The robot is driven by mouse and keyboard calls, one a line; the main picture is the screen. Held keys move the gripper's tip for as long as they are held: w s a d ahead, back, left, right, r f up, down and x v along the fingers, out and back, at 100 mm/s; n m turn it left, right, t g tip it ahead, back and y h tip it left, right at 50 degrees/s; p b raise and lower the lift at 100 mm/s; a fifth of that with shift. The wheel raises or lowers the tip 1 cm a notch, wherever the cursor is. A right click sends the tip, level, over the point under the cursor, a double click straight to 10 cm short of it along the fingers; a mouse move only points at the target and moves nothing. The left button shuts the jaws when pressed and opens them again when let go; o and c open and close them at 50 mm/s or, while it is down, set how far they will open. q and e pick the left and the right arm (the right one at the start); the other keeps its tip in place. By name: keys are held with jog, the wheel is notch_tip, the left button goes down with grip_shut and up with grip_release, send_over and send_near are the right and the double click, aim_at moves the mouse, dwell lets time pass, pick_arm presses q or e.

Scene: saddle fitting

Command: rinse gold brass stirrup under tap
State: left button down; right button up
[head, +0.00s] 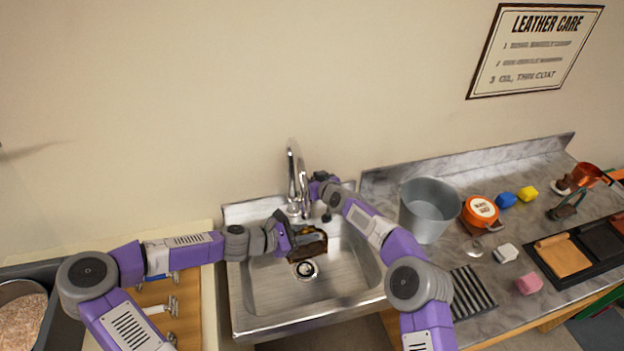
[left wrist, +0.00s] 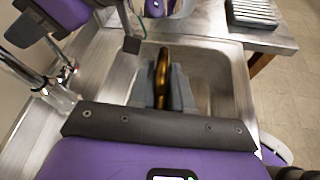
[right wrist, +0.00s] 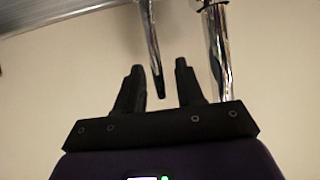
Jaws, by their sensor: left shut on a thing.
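The gold brass stirrup (left wrist: 161,75) is seen nearly edge-on between the fingers of my left gripper (left wrist: 163,98). In the head view the stirrup (head: 318,243) is a dark golden shape, and my left gripper (head: 296,240) is shut on it over the sink basin (head: 262,290), above the drain. The chrome tap (head: 292,180) stands at the sink's back; no water stream can be made out. My right gripper (head: 314,187) is beside the tap. In the right wrist view its fingers (right wrist: 158,85) are apart, with a dark-tipped chrome lever (right wrist: 151,50) showing between them; contact cannot be told.
Right of the sink, the marble counter (head: 455,255) holds a metal bucket (head: 430,208), an orange tin (head: 481,212), a ribbed rack (head: 470,291), sponges and a dark tray (head: 540,268). A wooden surface with metal fittings (head: 172,307) lies left of the sink.

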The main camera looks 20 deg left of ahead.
grip_shut()
jog(key=shift+s+d+f+t, duration=0.15)
jog(key=shift+d+f+t, duration=0.1)
jog(key=shift+d+t, duration=0.05)
jog(key=shift+s+d+r+t+y, duration=0.1)
jog(key=shift+s+t+y, duration=0.2)
jog(key=shift+s+y, duration=0.1)
grip_release()
jog(key=shift+w, duration=0.1)
jog(key=shift+r, duration=0.1)
